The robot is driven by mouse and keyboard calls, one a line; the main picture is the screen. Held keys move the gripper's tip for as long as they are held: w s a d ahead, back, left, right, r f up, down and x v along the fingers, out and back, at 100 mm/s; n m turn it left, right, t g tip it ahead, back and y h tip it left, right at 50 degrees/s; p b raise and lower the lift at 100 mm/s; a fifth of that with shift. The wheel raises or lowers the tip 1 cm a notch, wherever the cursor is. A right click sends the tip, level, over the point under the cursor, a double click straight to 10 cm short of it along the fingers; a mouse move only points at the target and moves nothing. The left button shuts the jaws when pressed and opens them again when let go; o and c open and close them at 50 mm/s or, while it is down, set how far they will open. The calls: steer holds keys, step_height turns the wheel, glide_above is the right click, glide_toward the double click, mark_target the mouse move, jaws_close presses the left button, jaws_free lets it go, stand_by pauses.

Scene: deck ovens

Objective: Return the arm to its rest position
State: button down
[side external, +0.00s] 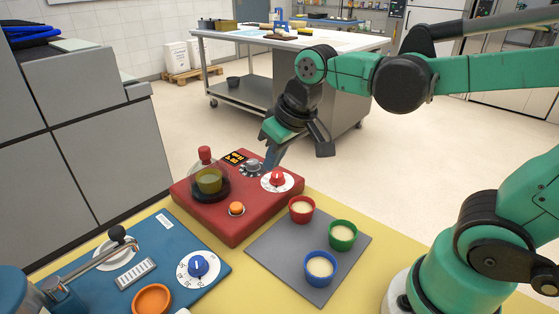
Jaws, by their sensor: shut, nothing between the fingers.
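My gripper (271,160) is shut and empty. It hangs tilted downward from my green and black arm, over the back of the red oven unit (212,216). Its fingertips are close to a grey knob (252,167) and a red dial knob (277,177) on that unit; I cannot tell whether they touch anything. My arm stretches in from the right at the top of the picture.
A grey mat (262,243) holds a red cup (302,209), a green cup (343,235) and a blue cup (320,268), all with pale contents. A blue unit (205,250) with a dial and lever stands front left. A steel table (245,93) stands behind.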

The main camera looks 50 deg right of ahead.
steer(key=shift+s+d+f+t, duration=0.25)
steer(key=shift+s+t, duration=0.15)
steer(key=shift+s, duration=0.2)
steer(key=shift+s+d+f+t, duration=0.25)
steer(key=shift+s+t, duration=0.15)
steer(key=shift+s, duration=0.15)
steer(key=shift+s+d+f+t, duration=0.15)
steer(key=shift+s+f+t, duration=0.1)
steer(key=shift+s+t, duration=0.25)
steer(key=shift+s, duration=0.1)
